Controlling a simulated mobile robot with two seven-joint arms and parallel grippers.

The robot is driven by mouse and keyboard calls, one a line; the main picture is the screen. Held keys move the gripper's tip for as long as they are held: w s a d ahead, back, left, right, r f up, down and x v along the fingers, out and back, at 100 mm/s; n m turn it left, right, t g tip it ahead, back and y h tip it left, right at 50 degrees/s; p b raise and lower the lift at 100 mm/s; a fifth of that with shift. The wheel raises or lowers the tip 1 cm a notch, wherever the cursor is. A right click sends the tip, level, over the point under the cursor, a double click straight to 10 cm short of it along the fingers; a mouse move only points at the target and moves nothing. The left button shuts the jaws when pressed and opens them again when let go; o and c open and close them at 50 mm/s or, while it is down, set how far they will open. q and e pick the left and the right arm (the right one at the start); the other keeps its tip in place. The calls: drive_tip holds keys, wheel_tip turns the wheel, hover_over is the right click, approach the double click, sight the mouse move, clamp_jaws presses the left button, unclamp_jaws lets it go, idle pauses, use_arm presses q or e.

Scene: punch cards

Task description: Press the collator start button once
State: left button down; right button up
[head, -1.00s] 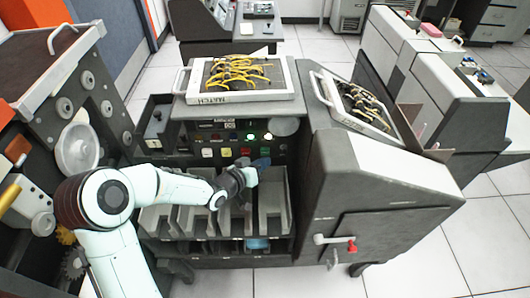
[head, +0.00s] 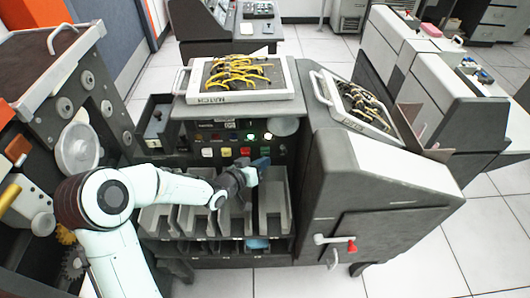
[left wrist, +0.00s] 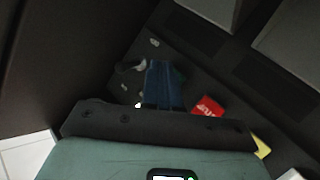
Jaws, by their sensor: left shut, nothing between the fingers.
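The collator (head: 390,172) is a dark grey machine with a row of buttons on its front panel: a white button (head: 208,153), a yellow button (head: 227,152) and a red button (head: 245,151). The red button (left wrist: 208,108) and yellow button (left wrist: 262,147) also show in the left wrist view. My left gripper (head: 262,164) is shut and empty, its blue fingers (left wrist: 163,85) close to the panel, just beside the red button. The fingers hide part of the panel there; I cannot tell whether they touch a button. No start label is readable. My right gripper is out of view.
Grey card bins (head: 272,195) stand below the panel. A tray of yellow wires (head: 243,97) lies on top of the collator, and a second wired tray (head: 358,105) leans at its right. A machine with a white disc (head: 77,150) stands at the left.

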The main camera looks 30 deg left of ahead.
use_arm(q)
drive_tip(key=shift+w, duration=0.1)
idle(0.7)
drive_tip(key=shift+w+a, duration=0.2)
drive_tip(key=shift+w, duration=0.1)
drive_tip(key=shift+w+a+p, duration=0.3)
drive_tip(key=shift+w+p, duration=0.1)
drive_tip(key=shift+w, duration=0.05)
idle(0.8)
drive_tip(key=shift+s, duration=0.1)
drive_tip(key=shift+s+d, duration=0.5)
drive_tip(key=shift+s, duration=0.25)
drive_tip(key=s+d, duration=0.1)
drive_tip(key=s, duration=0.2)
drive_tip(key=s+d+b, duration=0.1)
drive_tip(key=shift+s+d, duration=0.15)
drive_tip(key=shift+d, duration=0.15)
idle(0.9)
